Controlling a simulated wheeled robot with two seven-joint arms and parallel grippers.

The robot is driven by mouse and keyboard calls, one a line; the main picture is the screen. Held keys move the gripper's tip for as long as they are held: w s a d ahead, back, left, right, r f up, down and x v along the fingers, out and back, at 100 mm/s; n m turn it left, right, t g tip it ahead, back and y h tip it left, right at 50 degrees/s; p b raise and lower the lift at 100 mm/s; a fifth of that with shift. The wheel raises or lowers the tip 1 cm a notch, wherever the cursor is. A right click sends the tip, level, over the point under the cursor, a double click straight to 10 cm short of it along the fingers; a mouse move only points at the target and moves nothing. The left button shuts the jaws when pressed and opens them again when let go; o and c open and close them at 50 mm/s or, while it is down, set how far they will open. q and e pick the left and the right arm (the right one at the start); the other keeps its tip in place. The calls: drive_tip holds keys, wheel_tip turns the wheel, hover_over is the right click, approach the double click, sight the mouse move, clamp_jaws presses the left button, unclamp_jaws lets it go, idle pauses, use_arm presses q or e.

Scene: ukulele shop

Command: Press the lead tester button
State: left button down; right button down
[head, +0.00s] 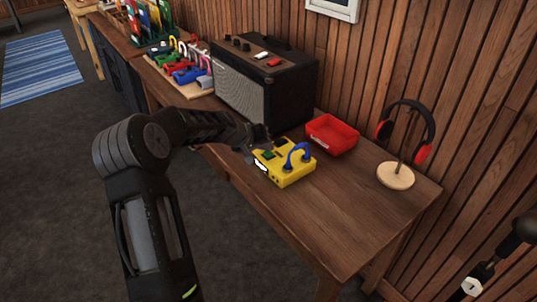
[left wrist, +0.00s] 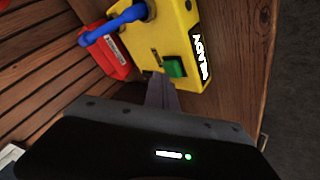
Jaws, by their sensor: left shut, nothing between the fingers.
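The lead tester is a yellow box (head: 290,174) on the wooden bench, with a green button (head: 268,155) and a blue lead (head: 297,155) looped on top. My left gripper (head: 264,143) is shut and empty, close to the button. In the left wrist view its fingertips (left wrist: 160,82) are right by the button's edge; I cannot tell whether they touch it. Part of my right arm shows at the lower right; its finger state is unclear.
A red tray (head: 332,134) stands behind the tester. A headphone stand (head: 396,175) is to its right, and a large black amplifier (head: 265,83) is behind to the left. Colored pedals (head: 186,72) sit farther along. The bench (head: 350,208) is clear in front, with a wood wall behind.

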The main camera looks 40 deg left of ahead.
sight(266, 154)
use_arm(q)
drive_tip(key=shift+f+b, duration=0.45)
drive_tip(key=shift+b, duration=0.2)
idle(0.7)
drive_tip(key=shift+r, duration=0.15)
drive_tip(key=shift+r+p, duration=0.3)
drive_tip(key=shift+r, duration=0.45)
drive_tip(key=shift+r+p, duration=1.3)
drive_tip(key=shift+r, duration=1.2)
